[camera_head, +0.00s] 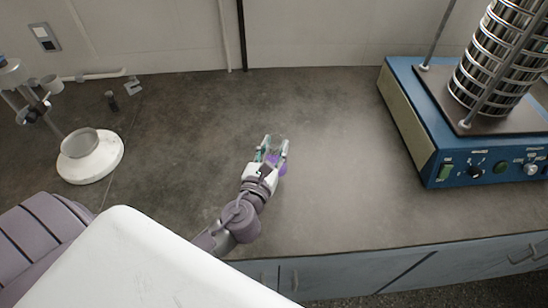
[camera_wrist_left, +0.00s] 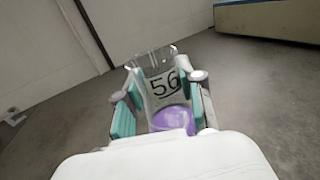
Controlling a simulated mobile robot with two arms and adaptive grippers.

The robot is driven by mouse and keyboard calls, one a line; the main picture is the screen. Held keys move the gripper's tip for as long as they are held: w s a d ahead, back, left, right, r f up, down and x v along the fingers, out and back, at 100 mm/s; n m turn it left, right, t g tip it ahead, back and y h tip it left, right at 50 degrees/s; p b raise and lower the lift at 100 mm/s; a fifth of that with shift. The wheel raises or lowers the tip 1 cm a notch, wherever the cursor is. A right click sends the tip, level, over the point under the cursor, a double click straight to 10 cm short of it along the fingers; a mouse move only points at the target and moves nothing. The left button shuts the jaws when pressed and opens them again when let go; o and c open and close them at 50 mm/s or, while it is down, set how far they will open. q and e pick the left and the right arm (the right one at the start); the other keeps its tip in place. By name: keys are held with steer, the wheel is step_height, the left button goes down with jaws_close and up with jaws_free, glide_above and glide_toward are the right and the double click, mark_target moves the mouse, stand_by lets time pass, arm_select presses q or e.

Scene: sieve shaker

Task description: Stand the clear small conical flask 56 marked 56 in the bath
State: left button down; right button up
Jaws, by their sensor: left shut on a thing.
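The clear small conical flask 56 (camera_wrist_left: 164,87) shows its black 56 mark in the left wrist view, with purple liquid in its lower part. It also shows in the head view (camera_head: 277,158), small and partly covered by the fingers. My left gripper (camera_head: 273,150) is shut on the flask, with a teal-padded finger on each side of it. In the left wrist view the gripper (camera_wrist_left: 158,103) spans the flask body. I cannot tell whether the flask touches the bench. No bath can be made out in either view. My right gripper is not in view.
A blue sieve shaker (camera_head: 430,150) with a stack of metal sieves (camera_head: 500,60) stands at the right of the grey bench (camera_head: 330,190). A stand with a white round base (camera_head: 100,165) is at the left. A small dark object (camera_head: 112,101) stands behind it. The middle is clear.

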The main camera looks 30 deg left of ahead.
mark_target(274, 159)
arm_select(q)
step_height(274, 159, down, 4)
steer(key=shift+r+b, duration=0.2)
steer(key=shift+b, duration=0.5)
steer(key=shift+f, duration=0.15)
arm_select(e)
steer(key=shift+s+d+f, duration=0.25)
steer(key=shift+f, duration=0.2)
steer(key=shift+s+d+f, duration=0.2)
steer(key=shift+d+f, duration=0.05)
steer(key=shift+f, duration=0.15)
arm_select(q)
steer(key=shift+f, duration=0.1)
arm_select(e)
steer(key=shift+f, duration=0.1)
arm_select(q)
steer(key=c, duration=0.7)
jaws_free()
